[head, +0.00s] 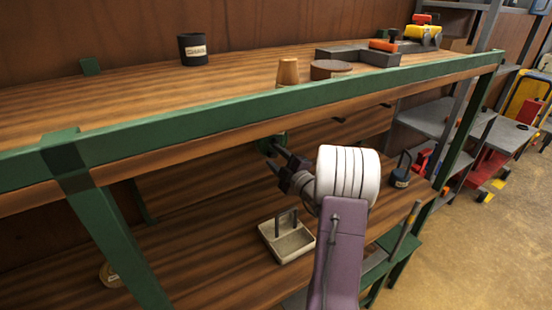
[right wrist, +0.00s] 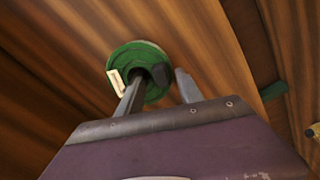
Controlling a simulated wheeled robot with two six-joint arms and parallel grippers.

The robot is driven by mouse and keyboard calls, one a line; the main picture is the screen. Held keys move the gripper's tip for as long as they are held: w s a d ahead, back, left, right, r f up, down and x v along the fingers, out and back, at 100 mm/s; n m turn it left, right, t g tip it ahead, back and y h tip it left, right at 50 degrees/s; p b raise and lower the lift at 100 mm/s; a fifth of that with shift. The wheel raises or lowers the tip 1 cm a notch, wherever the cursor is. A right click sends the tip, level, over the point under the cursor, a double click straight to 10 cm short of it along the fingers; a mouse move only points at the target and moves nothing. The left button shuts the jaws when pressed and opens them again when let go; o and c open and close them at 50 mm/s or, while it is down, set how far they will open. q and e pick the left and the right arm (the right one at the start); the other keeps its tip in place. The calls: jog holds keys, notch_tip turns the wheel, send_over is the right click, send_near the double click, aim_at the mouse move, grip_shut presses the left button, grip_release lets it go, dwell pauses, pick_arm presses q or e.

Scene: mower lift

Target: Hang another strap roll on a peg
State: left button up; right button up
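A green strap roll (head: 268,146) with a pale label is under the upper board of the bench, partly hidden behind my right gripper (head: 278,160). In the right wrist view the roll (right wrist: 122,58) appears as a round coil with a dark bar at its middle; I cannot tell whether this is a peg. My right gripper (right wrist: 158,84) has its two fingers apart, one overlapping the roll's lower part and one beside its right edge. Two dark pegs, a nearer one (head: 340,119) and a farther one (head: 385,105), stick out bare under the board. My left gripper is out of view.
The green front rail (head: 240,105) runs above my right gripper, and a green leg (head: 120,245) stands at left. A pale tray with upright posts (head: 290,246) and a dark blue container (head: 400,177) stand on the lower shelf. Open floor (head: 480,250) lies at right.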

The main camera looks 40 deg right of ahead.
jog(key=shift+s+f, duration=0.1)
jog(key=s+a+b, duration=0.1)
jog(key=s+b, duration=0.1)
jog(key=s, duration=1.3)
jog(key=shift+s+a, duration=0.4)
